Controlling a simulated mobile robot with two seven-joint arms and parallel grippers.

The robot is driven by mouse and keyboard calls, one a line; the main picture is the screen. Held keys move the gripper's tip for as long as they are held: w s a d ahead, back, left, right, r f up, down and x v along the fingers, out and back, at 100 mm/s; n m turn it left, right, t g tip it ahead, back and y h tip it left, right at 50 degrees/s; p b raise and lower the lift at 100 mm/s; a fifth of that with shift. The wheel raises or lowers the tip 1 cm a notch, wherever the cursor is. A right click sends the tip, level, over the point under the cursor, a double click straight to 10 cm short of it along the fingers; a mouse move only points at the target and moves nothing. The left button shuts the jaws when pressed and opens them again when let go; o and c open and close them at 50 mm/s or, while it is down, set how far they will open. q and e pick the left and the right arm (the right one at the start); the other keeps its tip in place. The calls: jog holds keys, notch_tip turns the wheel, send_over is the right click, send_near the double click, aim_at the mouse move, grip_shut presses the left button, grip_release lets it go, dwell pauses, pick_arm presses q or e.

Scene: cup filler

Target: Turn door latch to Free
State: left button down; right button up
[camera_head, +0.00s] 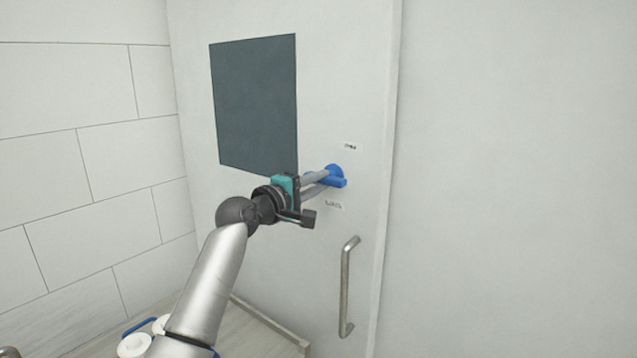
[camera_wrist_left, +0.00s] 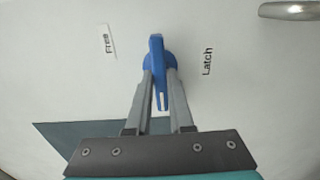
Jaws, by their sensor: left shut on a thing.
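The blue door latch (camera_head: 336,172) sits on the white door (camera_head: 330,90), beside the door's right edge. My left gripper (camera_head: 328,178) reaches it from the left and is shut on it. In the left wrist view the blue latch (camera_wrist_left: 157,62) has its handle between the two grey fingers of my left gripper (camera_wrist_left: 160,92). A "Free" label (camera_wrist_left: 108,42) is on the left there and a "Latch" label (camera_wrist_left: 207,61) on the right. The handle points straight down that view, between the labels. In the head view the labels are above and below the latch, too small to read surely. My right gripper is not in view.
A metal pull handle (camera_head: 346,288) stands out from the door below the latch. A dark panel (camera_head: 254,102) is on the door at upper left. A tiled wall (camera_head: 80,150) is at left. White round items (camera_head: 134,345) sit low at left. The right side is plain wall.

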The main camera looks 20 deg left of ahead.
pick_arm(q)
jog(key=shift+m, duration=0.3)
jog(key=m+b, duration=0.1)
jog(key=m, duration=0.2)
jog(key=m+b, duration=0.2)
jog(key=m, duration=0.8)
jog(key=shift+m, duration=2.1)
jog(key=c, duration=0.8)
grip_release()
